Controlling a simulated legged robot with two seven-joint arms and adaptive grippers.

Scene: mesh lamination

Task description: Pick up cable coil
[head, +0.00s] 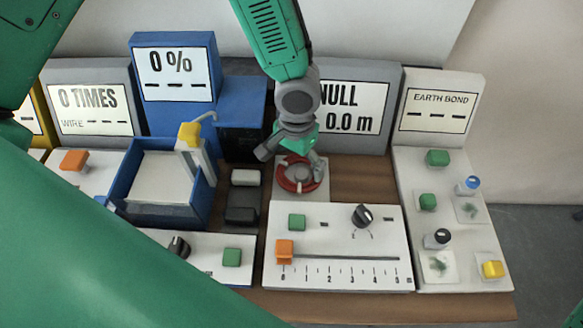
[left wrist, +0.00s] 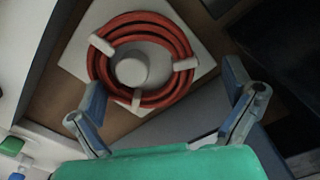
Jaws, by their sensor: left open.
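A red cable coil (head: 299,186) lies on a pale square plate (head: 313,194) behind the slider panel. In the left wrist view, the cable coil (left wrist: 180,92) is a ring of several turns around a white round hub (left wrist: 132,72), with white clips across it. My left gripper (head: 292,160) reaches down from above, just over the coil, and hides part of it in the head view. Its fingers are spread and empty, with the coil beyond them in the left wrist view (left wrist: 163,78). I cannot tell whether a fingertip touches the coil. My right gripper is not in view.
The slider panel (head: 340,226) stands in front of the coil. A blue tray (head: 125,179) and dark blocks (head: 242,206) are to the left. A NULL display (head: 372,106) stands behind, and the earth bond panel (head: 463,245) is to the right. Bare wooden tabletop (head: 358,179) shows right of the coil.

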